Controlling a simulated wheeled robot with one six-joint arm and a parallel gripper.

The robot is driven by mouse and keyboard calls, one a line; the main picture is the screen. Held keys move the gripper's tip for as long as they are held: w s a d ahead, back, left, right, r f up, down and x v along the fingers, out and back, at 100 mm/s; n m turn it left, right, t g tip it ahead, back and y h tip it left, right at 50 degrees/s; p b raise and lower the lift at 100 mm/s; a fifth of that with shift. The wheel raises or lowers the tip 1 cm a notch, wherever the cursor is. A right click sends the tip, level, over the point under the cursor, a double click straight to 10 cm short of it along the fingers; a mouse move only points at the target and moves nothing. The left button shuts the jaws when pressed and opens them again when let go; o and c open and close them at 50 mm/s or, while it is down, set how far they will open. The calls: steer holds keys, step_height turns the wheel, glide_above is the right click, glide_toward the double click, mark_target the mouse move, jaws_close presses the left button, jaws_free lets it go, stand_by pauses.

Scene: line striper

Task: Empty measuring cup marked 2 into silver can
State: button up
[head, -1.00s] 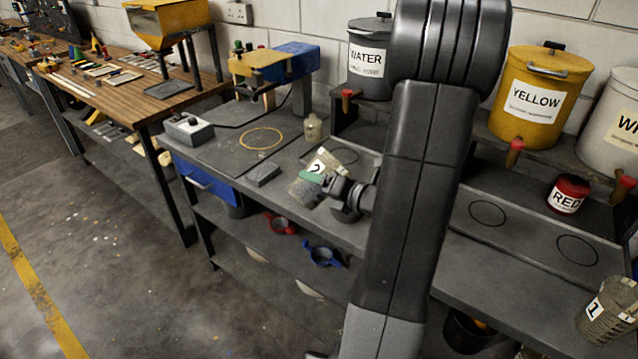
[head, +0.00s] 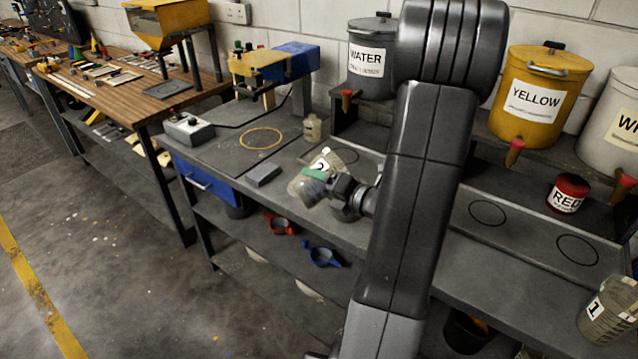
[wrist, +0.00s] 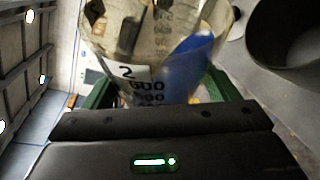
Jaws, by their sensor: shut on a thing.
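The clear measuring cup marked 2 (head: 322,160) is in my gripper (head: 316,174), over the front part of the grey bench. In the wrist view the cup (wrist: 125,40) shows its "2" label and printed scale between my green fingers (wrist: 155,95). The cup looks tilted in the head view. Blue and dark shapes show in or through its clear wall; I cannot tell whether they are contents. A dark grey round vessel (wrist: 296,40) shows at the upper right of the wrist view, apart from the cup. I cannot tell whether it is the silver can.
The WATER container (head: 368,62), yellow container (head: 541,110) and red pot (head: 568,195) stand to the back and right. Cup 1 (head: 607,312) is at the lower right. A small grey block (head: 263,175) and a small bottle (head: 312,128) stand near the held cup.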

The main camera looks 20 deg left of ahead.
stand_by(0.5)
steer(key=shift+f+m+b, duration=0.15)
steer(key=shift+m+b, duration=0.25)
steer(key=shift+b, duration=0.15)
steer(key=shift+w, duration=0.1)
steer(key=shift+y, duration=0.3)
steer(key=shift+d+r+m, duration=0.1)
steer(key=shift+r+m, duration=0.15)
steer(key=shift+m, duration=0.35)
stand_by(1.1)
steer(key=shift+w+d+r+m+y, duration=0.15)
steer(key=shift+r+m+y, duration=0.15)
steer(key=shift+m, duration=0.2)
stand_by(1.4)
